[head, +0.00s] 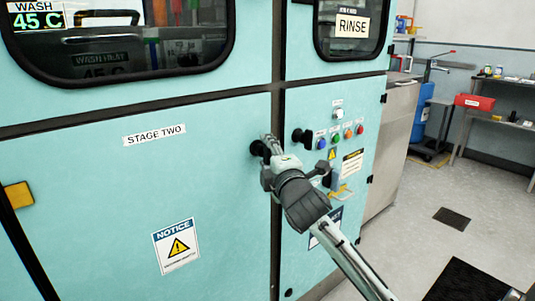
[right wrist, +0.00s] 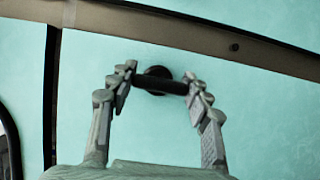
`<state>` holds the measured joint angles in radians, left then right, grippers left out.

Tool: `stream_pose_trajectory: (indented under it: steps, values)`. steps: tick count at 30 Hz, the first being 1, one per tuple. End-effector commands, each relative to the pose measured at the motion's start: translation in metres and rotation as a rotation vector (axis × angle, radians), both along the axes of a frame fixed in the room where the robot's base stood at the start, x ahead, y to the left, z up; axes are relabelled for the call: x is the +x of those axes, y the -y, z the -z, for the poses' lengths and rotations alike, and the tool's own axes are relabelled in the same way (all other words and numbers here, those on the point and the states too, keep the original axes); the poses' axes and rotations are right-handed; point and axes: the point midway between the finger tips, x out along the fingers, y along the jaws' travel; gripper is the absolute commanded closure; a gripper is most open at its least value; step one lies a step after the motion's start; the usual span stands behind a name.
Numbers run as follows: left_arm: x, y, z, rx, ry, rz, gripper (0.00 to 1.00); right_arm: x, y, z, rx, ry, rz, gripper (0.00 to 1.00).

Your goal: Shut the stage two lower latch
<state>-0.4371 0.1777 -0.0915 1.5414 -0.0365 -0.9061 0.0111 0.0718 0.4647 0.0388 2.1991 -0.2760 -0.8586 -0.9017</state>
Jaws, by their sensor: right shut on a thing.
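The stage two lower latch (head: 257,148) is a black handle at the right edge of the teal panel labelled STAGE TWO (head: 155,135). My right gripper (head: 268,147) is at the latch and partly covers it. In the right wrist view the latch (right wrist: 165,86) shows as a dark bar on a round black base. The fingers of my right gripper (right wrist: 160,79) press on its two ends. The bar lies nearly level in that view. My left gripper is not in view.
A second black latch (head: 300,135) sits just right of the panel seam, near several coloured buttons (head: 335,137). Windows marked WASH and RINSE (head: 352,27) are above. A yellow block (head: 18,195) is at the far left. Open floor (head: 430,210) lies to the right.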

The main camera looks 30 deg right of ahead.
Motion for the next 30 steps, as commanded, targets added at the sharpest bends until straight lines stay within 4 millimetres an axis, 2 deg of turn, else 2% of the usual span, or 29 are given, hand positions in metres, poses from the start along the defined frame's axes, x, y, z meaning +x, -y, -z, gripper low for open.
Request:
stream_pose_trajectory:
  steps: [1,2,7,17,20,30]
  values:
    - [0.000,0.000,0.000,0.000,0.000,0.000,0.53,0.000,0.000,0.000,0.004,0.000,0.000,0.80]
    - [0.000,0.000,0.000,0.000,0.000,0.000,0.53,0.000,0.000,0.000,0.004,0.000,0.000,0.50]
    - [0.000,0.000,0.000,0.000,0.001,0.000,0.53,0.000,0.000,0.000,0.002,0.001,0.000,0.29]
    - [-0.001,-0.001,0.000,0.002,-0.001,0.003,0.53,-0.002,-0.001,0.000,0.000,0.000,0.000,0.29]
    - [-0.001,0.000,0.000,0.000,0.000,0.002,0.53,-0.012,-0.004,0.001,0.000,0.000,-0.001,0.29]
    - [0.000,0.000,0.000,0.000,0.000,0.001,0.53,-0.062,-0.020,0.000,0.002,0.000,-0.001,0.29]
